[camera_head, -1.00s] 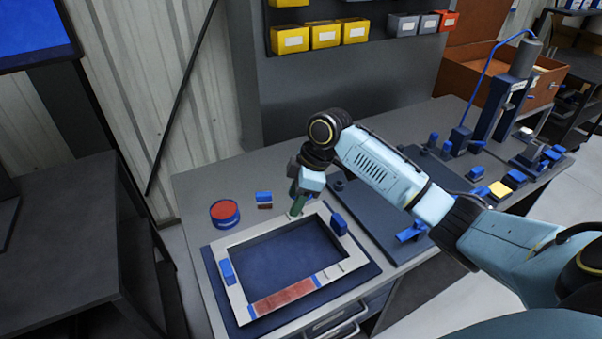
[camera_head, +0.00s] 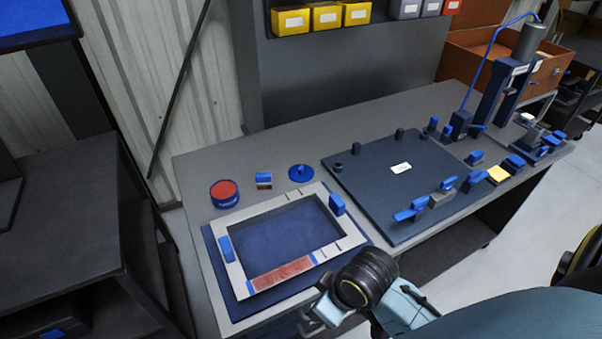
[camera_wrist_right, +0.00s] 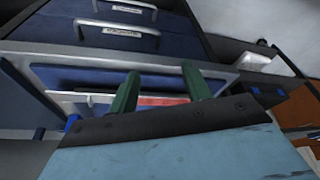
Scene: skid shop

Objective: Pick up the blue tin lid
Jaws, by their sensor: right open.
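The blue tin lid (camera_head: 301,173), a round blue disc with a small knob on top, lies on the grey bench behind the frame in the head view. A round blue tin (camera_head: 224,194) with a red top face stands to its left. My right gripper (camera_wrist_right: 160,86) is open, its two green fingers apart with nothing held between them. In the head view my right wrist is low, at the bench's front edge, well in front of the lid. The lid is not seen in the right wrist view. My left gripper is out of view.
A pale rectangular frame (camera_head: 237,271) with a red strip lies on a dark blue mat between wrist and lid. A small blue block (camera_head: 263,177) lies between tin and lid. A dark plate (camera_head: 385,205) with fixtures fills the right side. Drawers (camera_wrist_right: 105,40) are below the bench.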

